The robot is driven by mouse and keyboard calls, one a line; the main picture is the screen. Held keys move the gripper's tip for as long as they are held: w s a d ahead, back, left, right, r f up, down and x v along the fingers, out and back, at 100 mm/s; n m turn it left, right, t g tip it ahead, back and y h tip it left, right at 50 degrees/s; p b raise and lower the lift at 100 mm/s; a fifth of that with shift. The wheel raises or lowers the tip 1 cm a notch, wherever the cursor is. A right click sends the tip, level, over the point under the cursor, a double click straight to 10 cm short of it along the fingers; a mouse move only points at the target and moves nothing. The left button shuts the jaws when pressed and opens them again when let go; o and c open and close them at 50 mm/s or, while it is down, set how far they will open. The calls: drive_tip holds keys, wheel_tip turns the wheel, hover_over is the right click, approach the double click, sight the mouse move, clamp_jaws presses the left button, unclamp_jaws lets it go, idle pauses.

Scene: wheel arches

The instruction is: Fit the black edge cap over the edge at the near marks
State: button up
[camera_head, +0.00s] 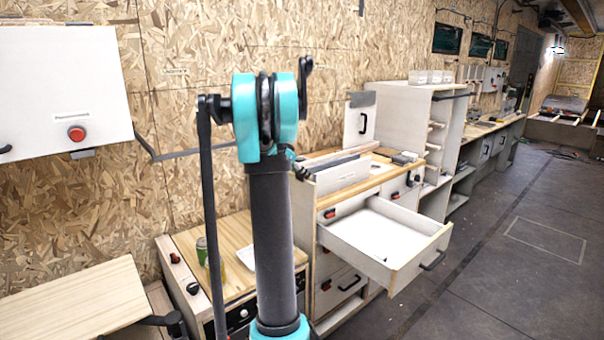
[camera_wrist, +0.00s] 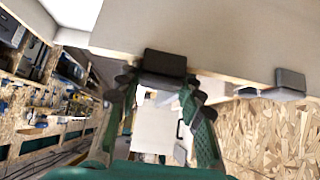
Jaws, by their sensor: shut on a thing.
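In the wrist view, my gripper (camera_wrist: 158,80) has its green fingers on either side of the black edge cap (camera_wrist: 165,62) and is shut on it. The cap is a small dark block. It overlaps the lower edge of a pale flat panel (camera_wrist: 215,35) in this view; whether it is seated on the edge or just in front of it, I cannot tell. I cannot make out the near marks. In the head view, my arm stands upright in the middle, and the gripper and cap cannot be made out.
A grey block (camera_wrist: 290,81) sits at the same panel edge, right of the cap. In the head view, an open drawer (camera_head: 428,252) juts out right of my arm. A wooden board (camera_head: 75,300) is at lower left. The floor (camera_head: 500,285) at right is clear.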

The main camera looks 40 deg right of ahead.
drive_tip(key=shift+s+a+f, duration=0.1)
drive_tip(key=shift+a+f, duration=0.2)
drive_tip(key=shift+f, duration=0.25)
idle(0.4)
drive_tip(key=o, duration=0.9)
drive_tip(key=shift+f, duration=0.1)
drive_tip(key=v, duration=1.2)
drive_tip(key=shift+d+r, duration=0.35)
drive_tip(key=shift+d, duration=0.05)
